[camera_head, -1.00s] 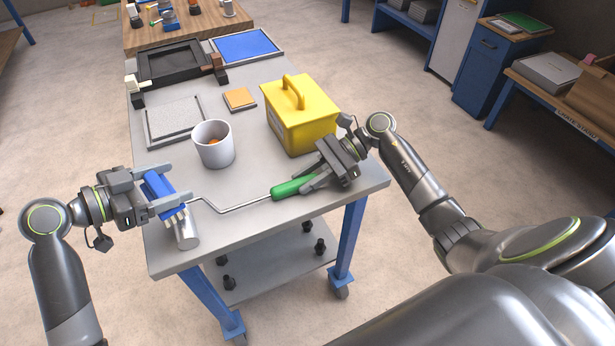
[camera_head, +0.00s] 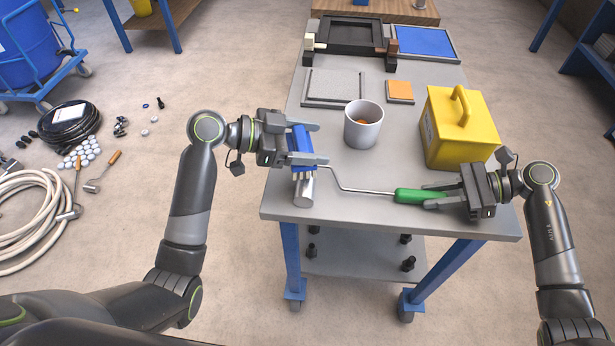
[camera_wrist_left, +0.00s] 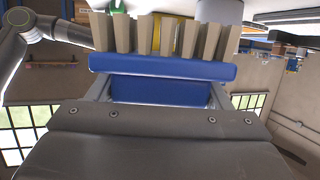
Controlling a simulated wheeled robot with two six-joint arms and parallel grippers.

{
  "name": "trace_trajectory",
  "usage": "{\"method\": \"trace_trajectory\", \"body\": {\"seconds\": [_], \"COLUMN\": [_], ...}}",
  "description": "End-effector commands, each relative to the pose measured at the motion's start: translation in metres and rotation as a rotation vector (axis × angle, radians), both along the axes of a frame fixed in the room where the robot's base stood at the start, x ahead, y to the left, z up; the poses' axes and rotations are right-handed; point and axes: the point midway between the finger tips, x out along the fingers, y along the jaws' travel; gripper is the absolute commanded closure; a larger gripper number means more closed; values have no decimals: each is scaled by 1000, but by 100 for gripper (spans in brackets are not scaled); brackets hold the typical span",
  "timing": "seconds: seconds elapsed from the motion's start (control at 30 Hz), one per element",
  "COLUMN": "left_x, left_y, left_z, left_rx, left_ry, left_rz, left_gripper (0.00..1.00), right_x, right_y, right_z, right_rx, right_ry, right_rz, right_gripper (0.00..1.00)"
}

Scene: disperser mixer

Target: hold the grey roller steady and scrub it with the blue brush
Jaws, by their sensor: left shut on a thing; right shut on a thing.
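The grey roller (camera_head: 304,192) is on a bent wire frame with a green handle (camera_head: 410,196), near the front left edge of the table. My right gripper (camera_head: 432,197) is shut on the green handle. My left gripper (camera_head: 322,143) is shut on the blue brush (camera_head: 300,143), just above the roller. In the head view the brush's pale bristles point down at the roller's far end; I cannot tell if they touch it. In the left wrist view the brush's blue body (camera_wrist_left: 160,68) and beige bristles (camera_wrist_left: 170,35) fill the middle, and the roller is hard to make out.
On the table (camera_head: 355,222) stand a white cup (camera_head: 362,136) with something orange inside, a yellow box (camera_head: 462,140), an orange pad (camera_head: 399,90), a grey textured board (camera_head: 336,86), a black tray (camera_head: 350,38) and a blue panel (camera_head: 424,42).

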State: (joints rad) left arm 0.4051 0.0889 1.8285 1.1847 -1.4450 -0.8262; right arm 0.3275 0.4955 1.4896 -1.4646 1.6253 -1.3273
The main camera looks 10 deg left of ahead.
Motion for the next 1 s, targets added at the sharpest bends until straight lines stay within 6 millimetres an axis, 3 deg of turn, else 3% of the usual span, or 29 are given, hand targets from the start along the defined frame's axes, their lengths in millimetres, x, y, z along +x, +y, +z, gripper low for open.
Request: {"method": "trace_trajectory", "body": {"seconds": [1.0], "left_x": [0], "left_y": [0], "left_z": [-16], "left_rx": [-1], "left_ry": [1], "left_rz": [0], "left_gripper": [52], "right_x": [0], "right_y": [0], "right_z": [0], "right_rx": [0], "right_ry": [0], "right_rz": [0], "right_gripper": [96]}}
